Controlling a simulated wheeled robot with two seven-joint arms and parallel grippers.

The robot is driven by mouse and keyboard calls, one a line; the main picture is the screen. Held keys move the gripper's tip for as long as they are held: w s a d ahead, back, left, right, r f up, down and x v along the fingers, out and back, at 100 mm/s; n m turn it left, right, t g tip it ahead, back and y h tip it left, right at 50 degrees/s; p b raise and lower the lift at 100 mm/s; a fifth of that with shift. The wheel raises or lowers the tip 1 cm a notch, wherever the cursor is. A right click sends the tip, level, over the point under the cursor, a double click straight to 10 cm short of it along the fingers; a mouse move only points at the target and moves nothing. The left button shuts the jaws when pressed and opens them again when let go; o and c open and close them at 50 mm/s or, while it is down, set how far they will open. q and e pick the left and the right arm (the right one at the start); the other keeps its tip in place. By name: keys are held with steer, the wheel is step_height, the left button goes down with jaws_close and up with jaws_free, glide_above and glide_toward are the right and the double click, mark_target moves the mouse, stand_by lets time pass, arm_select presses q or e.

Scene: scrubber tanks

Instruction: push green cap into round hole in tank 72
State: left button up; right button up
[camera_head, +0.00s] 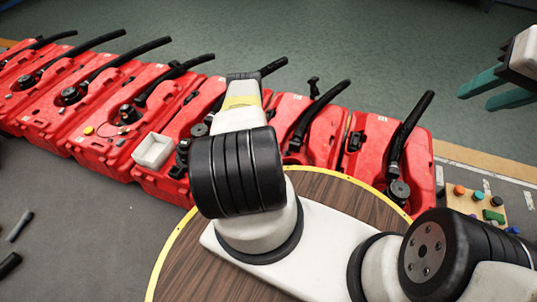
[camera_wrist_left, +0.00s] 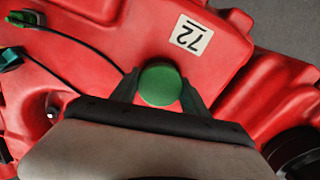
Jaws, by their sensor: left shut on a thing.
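The green cap (camera_wrist_left: 160,84) is round and sits between the two dark fingers of my left gripper (camera_wrist_left: 160,90) in the left wrist view, with its flat top facing the camera. The gripper is shut on it. The cap is over the red tank 72 (camera_wrist_left: 225,62), whose white label (camera_wrist_left: 191,35) reads 72 upside down. No round hole shows, and I cannot tell whether the cap touches the tank. In the head view my left gripper is hidden behind the arm. My right gripper (camera_head: 475,100) has teal fingers, apart and empty, at the upper right.
Several red tanks (camera_head: 105,150) with black hoses stand in a row across the head view. A white open box (camera_head: 153,150) sits among them. A board with coloured caps (camera_head: 475,207) lies at the right. A black cord (camera_wrist_left: 85,45) crosses the tank.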

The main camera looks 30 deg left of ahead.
arm_select(q)
steer(key=shift+f, duration=0.7)
stand_by(1.1)
stand_by(0.3)
steer(key=o, duration=1.4)
steer(key=c, duration=0.3)
steer(key=shift+o, duration=0.6)
